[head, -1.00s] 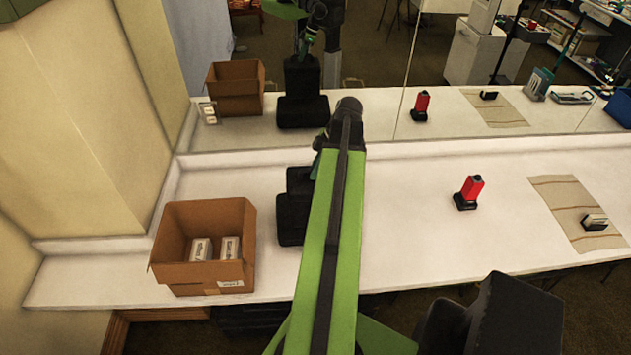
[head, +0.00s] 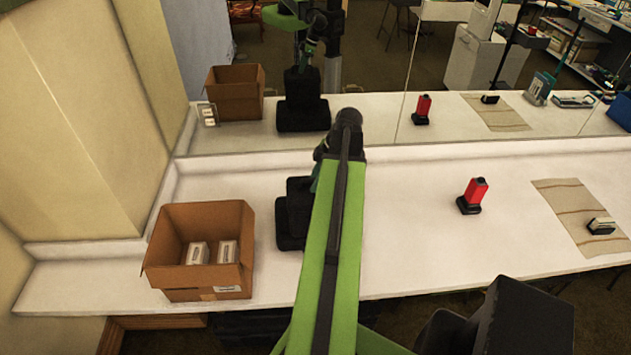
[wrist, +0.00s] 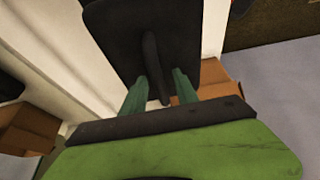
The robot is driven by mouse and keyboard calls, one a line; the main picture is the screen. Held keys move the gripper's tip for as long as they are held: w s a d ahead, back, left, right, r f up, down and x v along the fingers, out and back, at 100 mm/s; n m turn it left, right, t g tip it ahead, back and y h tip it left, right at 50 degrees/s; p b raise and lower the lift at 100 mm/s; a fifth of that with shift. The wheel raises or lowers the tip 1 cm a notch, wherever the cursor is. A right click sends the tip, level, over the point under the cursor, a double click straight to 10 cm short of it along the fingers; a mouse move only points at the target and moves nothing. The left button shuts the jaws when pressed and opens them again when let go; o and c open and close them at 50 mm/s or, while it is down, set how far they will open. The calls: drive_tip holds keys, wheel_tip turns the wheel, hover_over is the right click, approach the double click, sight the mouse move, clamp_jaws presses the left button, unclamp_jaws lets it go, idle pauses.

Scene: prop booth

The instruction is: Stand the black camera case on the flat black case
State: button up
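The black camera case (head: 300,193) stands upright on the flat black case (head: 291,238), left of my arm in the head view. The mirror repeats both. My arm hides their right side, and the contact between them is not clear. In the wrist view the camera case (wrist: 125,40) is seen from above, with a dark upright handle. My gripper (wrist: 160,78) is directly over it, with one teal finger on each side of the handle. Gaps show between the fingers and the handle, so it looks open around it. The head view hides the fingertips, except in the mirror.
An open cardboard box (head: 205,285) with two pale packages stands left of the cases. A red bottle-like object (head: 474,190) on a black base stands right. A striped cloth (head: 565,200) bears a small black-and-white item. A mirror backs the white counter (head: 400,220); its middle is clear.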

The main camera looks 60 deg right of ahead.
drive_tip(key=shift+r+p, duration=0.5)
drive_tip(key=p+v, duration=1)
drive_tip(key=v, duration=0.1)
drive_tip(key=shift+r, duration=0.15)
drive_tip(key=shift+s, duration=0.15)
